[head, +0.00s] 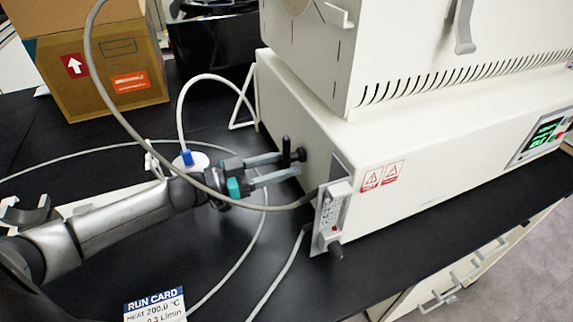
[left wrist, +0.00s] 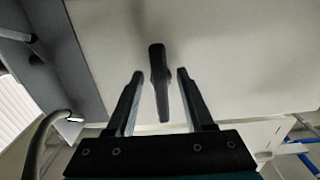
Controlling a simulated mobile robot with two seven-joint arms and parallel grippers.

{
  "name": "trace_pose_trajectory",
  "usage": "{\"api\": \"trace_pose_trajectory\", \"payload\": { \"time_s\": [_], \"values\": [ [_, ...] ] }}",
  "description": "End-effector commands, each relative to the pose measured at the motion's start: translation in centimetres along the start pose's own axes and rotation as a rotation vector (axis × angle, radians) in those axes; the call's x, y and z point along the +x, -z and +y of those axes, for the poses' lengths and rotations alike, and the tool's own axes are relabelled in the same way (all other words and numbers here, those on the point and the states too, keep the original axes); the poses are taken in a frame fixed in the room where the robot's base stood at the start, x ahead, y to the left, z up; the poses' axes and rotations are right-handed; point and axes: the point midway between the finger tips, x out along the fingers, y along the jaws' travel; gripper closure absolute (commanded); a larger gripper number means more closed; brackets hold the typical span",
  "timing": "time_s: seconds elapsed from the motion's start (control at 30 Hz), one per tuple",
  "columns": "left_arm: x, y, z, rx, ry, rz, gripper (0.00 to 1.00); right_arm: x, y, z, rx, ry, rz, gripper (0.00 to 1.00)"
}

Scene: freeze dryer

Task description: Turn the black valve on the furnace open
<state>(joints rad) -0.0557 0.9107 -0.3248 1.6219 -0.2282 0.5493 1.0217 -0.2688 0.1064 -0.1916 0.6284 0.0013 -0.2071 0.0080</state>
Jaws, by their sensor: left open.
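The black valve (head: 286,150) is on the left side wall of the white furnace (head: 300,130). In the left wrist view the valve (left wrist: 158,80) is a long narrow black lever, between the two fingers. My left gripper (head: 299,163) is open, with its fingers reaching to the furnace wall around the valve. In the left wrist view, clear gaps show on both sides of the lever near the fingertips (left wrist: 159,75). The fingers partly hide the valve's base in the head view. My right gripper is in neither view.
A grey hose (head: 97,70) loops in front of the left wrist to a panel (head: 332,215) on the furnace. A cardboard box (head: 95,65) stands behind. A run card (head: 155,305) and thin tubes lie on the black bench (head: 210,255).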

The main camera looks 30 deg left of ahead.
Motion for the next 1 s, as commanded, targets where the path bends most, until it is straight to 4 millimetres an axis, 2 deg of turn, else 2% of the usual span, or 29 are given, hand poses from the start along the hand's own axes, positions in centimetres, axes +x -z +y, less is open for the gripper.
{"api": "trace_pose_trajectory", "payload": {
  "time_s": [0.17,0.47,0.93,1.0],
  "values": [
    [0.97,0.01,-0.03,0.001,0.001,0.0,0.47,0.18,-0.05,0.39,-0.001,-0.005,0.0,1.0],
    [1.09,-0.01,0.0,0.0,0.0,-0.001,0.47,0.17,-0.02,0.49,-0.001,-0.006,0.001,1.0],
    [1.07,0.01,0.01,0.001,0.0,0.0,0.99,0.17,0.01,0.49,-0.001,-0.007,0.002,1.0],
    [1.07,0.02,0.0,0.001,0.0,0.0,1.0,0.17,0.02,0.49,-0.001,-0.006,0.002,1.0]
  ]
}}
